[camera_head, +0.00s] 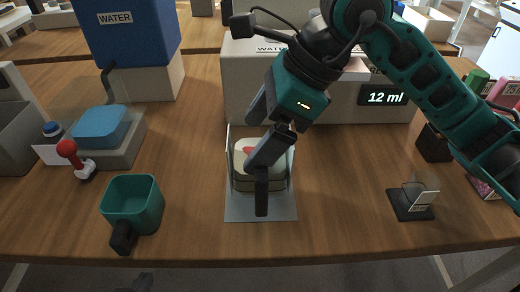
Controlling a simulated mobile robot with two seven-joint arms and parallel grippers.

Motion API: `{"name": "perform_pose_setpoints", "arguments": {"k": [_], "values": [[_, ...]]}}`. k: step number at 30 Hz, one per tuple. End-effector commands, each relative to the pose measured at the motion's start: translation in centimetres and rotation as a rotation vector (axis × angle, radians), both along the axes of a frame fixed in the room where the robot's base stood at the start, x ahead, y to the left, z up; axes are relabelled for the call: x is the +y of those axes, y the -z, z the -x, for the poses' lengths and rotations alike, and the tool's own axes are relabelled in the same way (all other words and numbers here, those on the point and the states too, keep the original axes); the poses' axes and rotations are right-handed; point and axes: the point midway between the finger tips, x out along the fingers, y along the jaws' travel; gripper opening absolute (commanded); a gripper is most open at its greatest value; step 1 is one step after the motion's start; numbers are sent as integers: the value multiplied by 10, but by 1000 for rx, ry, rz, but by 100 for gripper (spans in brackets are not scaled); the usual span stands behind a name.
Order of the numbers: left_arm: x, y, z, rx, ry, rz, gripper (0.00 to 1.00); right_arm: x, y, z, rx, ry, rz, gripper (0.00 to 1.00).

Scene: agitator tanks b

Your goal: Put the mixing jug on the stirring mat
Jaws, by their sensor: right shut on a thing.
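A clear-walled vessel with a cream band and a red mark (244,171) stands on or just above a flat grey plate (262,212) at the middle of the table; I take it for the mixing jug. My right gripper (264,180) points down in front of it and is shut on it, probably at a dark front handle; the fingers hide the contact. A teal cup (146,192) with a black handle stands at the left, apart from it. Which thing is the stirring mat I cannot tell. A dark tip, probably my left gripper (140,283), barely shows at the bottom edge.
A white machine with a "12 ml" display (386,97) stands behind the vessel. A blue water tank (125,40), a grey unit with a blue top (101,127) and a red-knobbed lever (68,148) are left. A black-based stand (412,204) is right. The table front is mostly clear.

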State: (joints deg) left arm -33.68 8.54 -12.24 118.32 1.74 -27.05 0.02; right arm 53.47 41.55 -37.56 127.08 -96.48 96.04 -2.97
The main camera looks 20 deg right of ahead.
Motion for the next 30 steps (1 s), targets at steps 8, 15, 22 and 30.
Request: {"name": "perform_pose_setpoints", "arguments": {"k": [8, 15, 22, 30], "values": [[0, 6, 0, 1, 1, 3, 0, 0, 33, 0, 2, 1, -2, 23], [-1, 6, 1, 3, 1, 4, 0, 0, 35, 0, -3, 0, -1, 23], [-1, 11, 2, 8, 1, 4, 0, 0, 39, 0, 0, 0, 0, 97], [-1, 10, 3, 9, 2, 3, 0, 0, 38, 0, 0, 0, 0, 100]]}}
